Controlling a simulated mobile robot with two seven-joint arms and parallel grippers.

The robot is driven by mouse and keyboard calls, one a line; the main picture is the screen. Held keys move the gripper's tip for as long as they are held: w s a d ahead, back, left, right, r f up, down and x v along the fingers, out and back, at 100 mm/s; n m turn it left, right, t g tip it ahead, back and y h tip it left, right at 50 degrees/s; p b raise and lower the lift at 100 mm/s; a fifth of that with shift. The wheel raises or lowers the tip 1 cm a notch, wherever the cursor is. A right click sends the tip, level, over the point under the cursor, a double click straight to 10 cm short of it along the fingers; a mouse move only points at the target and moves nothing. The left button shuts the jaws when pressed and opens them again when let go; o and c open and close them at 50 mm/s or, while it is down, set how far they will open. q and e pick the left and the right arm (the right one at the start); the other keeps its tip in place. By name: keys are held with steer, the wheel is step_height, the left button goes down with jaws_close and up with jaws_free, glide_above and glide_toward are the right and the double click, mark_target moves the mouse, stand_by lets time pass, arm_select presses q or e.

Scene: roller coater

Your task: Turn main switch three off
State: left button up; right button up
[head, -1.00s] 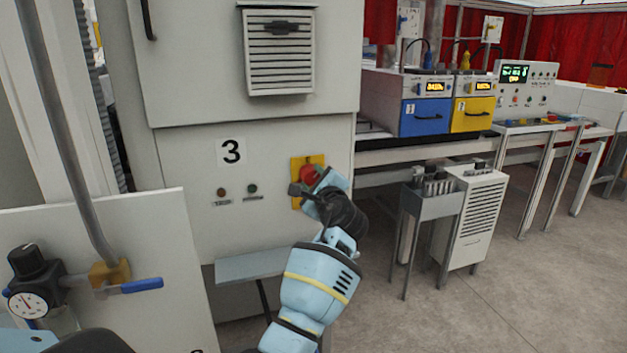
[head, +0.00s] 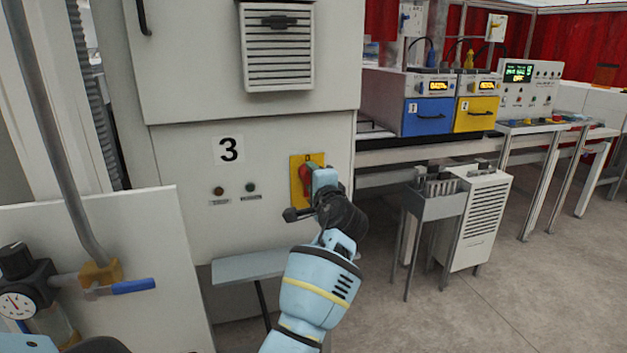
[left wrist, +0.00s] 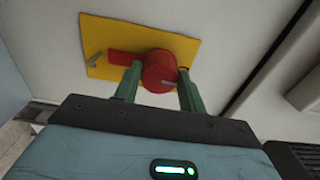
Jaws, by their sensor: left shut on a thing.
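The main switch (head: 305,176) is a red rotary handle on a yellow plate (head: 296,195). The plate is on the grey cabinet front, right of the "3" label (head: 229,150). My left gripper (head: 314,178) is at the switch and partly covers it in the head view. In the left wrist view, the green fingers of my left gripper (left wrist: 157,85) stand either side of the round red knob (left wrist: 159,71), shut on it. The knob's flat red arm (left wrist: 124,58) points left in that view. My right gripper is not in view.
Two small indicator lamps (head: 234,189) sit left of the switch. A small grey shelf (head: 262,266) juts out below. A panel with a gauge and blue-handled valve (head: 133,287) stands at front left. A tube rack (head: 436,200) stands on the floor at right.

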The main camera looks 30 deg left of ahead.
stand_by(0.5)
arm_select(q)
steer(key=o, duration=1)
steer(key=shift+d, duration=0.1)
steer(key=shift+v, duration=3.85)
